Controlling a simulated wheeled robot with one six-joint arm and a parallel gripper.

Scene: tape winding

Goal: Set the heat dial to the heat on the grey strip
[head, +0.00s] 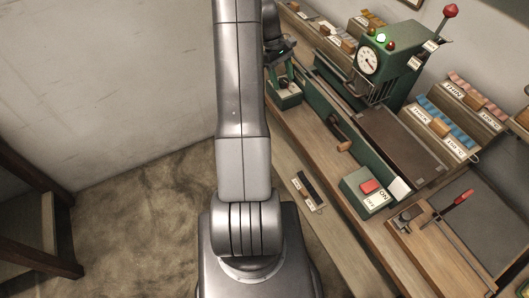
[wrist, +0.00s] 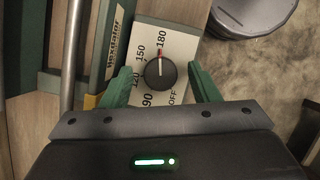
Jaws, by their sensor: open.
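The heat dial (wrist: 160,72) is a round black knob on a white plate (wrist: 185,45) marked OFF, 90, 120, 150 and 180. Its red-and-white pointer faces up in the wrist view, towards 180. My gripper (wrist: 159,70) is open, with one green finger on each side of the dial; I cannot tell whether they touch it. In the head view my gripper (head: 281,66) is partly hidden by my arm, over the green dial unit (head: 287,97). A dark grey strip (head: 308,188) with small white labels lies on the bench front; its writing is too small to read.
A green machine (head: 393,72) with a gauge stands at the back. A red-buttoned ON/OFF box (head: 367,193) and a red-handled lever (head: 452,204) are towards the right. Racks marked THIN and THICK stand behind. A metal rod (wrist: 72,55) runs left of the dial.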

